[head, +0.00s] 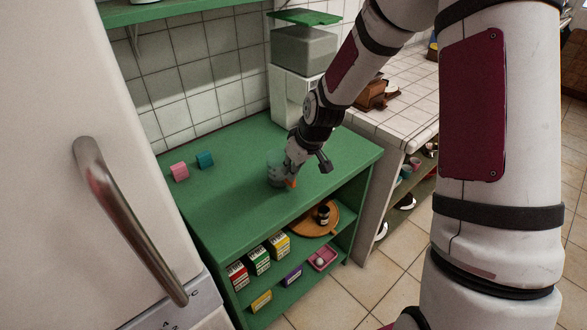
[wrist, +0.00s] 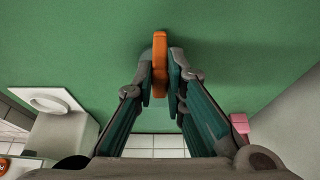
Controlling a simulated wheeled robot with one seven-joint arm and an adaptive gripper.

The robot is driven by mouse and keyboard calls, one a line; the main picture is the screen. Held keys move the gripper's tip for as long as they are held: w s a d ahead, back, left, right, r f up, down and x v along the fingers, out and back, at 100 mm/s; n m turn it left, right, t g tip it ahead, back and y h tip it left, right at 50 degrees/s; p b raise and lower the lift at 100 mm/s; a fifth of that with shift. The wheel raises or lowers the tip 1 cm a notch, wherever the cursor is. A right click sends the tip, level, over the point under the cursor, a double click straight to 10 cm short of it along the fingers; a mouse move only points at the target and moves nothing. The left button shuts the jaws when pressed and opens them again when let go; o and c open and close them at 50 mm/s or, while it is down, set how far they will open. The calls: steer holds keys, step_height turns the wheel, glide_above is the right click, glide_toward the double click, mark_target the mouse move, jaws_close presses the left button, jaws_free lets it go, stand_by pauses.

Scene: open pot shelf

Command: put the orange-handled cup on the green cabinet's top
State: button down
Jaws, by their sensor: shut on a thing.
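The orange-handled cup (head: 273,172) is at the green cabinet's top (head: 235,185), near its middle. Its body looks pale and see-through, and my gripper partly covers it. Its orange handle (wrist: 159,62) stands between my fingertips in the wrist view. My gripper (head: 291,176) is shut on this handle; the fingers also show in the wrist view (wrist: 160,80). The cup's body is hard to make out in the wrist view. I cannot tell whether its base touches the cabinet top or hangs just above it.
Pink (head: 179,172) and teal (head: 205,160) blocks stand at the cabinet top's back left. A white appliance (head: 294,100) stands at the back right. Several small boxes (head: 259,260) and a round wooden board (head: 330,222) are on the shelves below. The top's front left is clear.

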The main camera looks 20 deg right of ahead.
steer(key=shift+f, duration=0.15)
steer(key=c, duration=1.6)
jaws_free()
steer(key=shift+c, duration=0.2)
steer(key=s+r+m+h+p, duration=0.1)
steer(key=s+r, duration=0.8)
steer(key=r, duration=0.2)
steer(key=s+r+m+h+p, duration=0.1)
steer(key=s+r, duration=0.8)
steer(key=r, duration=0.3)
steer(key=s+r+m+t, duration=0.1)
steer(key=s+r+m, duration=0.1)
steer(key=s, duration=1.1)
steer(key=shift+s+a+r+m, duration=0.2)
steer(key=shift+s+r+m, duration=0.15)
steer(key=shift+r, duration=0.35)
